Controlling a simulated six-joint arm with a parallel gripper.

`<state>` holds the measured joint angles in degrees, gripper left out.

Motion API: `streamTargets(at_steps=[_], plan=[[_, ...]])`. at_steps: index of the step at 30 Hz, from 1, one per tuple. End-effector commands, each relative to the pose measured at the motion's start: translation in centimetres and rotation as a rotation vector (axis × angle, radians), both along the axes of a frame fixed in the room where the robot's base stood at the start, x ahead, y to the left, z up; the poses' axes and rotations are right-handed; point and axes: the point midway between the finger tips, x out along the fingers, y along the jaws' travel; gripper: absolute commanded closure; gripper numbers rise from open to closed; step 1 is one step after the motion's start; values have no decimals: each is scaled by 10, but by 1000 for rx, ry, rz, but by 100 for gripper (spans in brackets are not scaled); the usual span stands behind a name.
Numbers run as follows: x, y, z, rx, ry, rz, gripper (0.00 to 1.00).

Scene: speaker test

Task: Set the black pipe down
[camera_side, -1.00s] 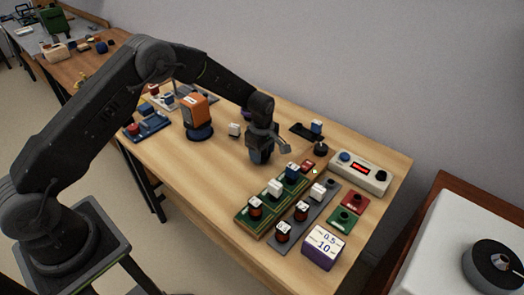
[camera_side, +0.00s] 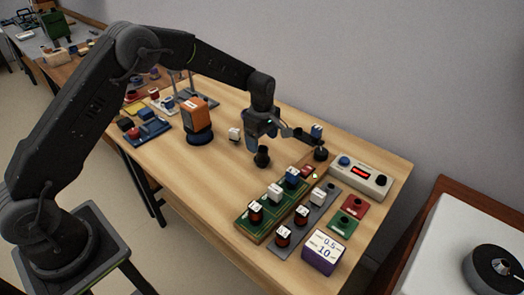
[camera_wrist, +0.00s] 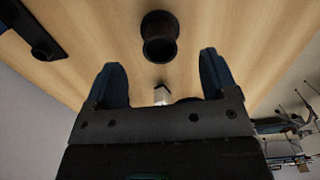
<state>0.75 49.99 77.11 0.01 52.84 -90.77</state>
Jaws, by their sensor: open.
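The black pipe (camera_side: 262,157) stands upright on the wooden table, below my gripper (camera_side: 265,138) in the side view. In the wrist view the pipe (camera_wrist: 159,37) shows as a dark round tube on the wood, beyond the fingertips. My gripper (camera_wrist: 163,78) has its two blue-grey fingers spread wide with nothing between them. The gripper is raised above the pipe and appears apart from it.
A green board (camera_side: 249,222) with coils and blocks lies in front, beside a grey strip (camera_side: 281,241).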

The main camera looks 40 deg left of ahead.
Motion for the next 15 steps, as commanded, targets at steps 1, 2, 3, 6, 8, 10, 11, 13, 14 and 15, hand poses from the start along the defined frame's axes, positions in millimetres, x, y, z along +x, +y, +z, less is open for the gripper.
streamTargets(at_steps=[1, 2, 3, 6, 8, 10, 11, 13, 14, 15], plan=[[1, 0, 12, 0, -4, 0, 20], [1, 0, 17, 0, -3, 0, 20], [0, 0, 24, 0, -3, 0, 20], [0, 0, 38, 0, -2, 0, 20], [0, 0, 44, 0, -2, 0, 20], [0, 0, 49, 0, -1, 0, 20], [0, 0, 50, 0, 0, 0, 20], [0, 0, 51, 0, 0, 0, 20], [0, 0, 52, 0, 0, 0, 20], [0, 0, 52, 0, 0, 0, 20]])
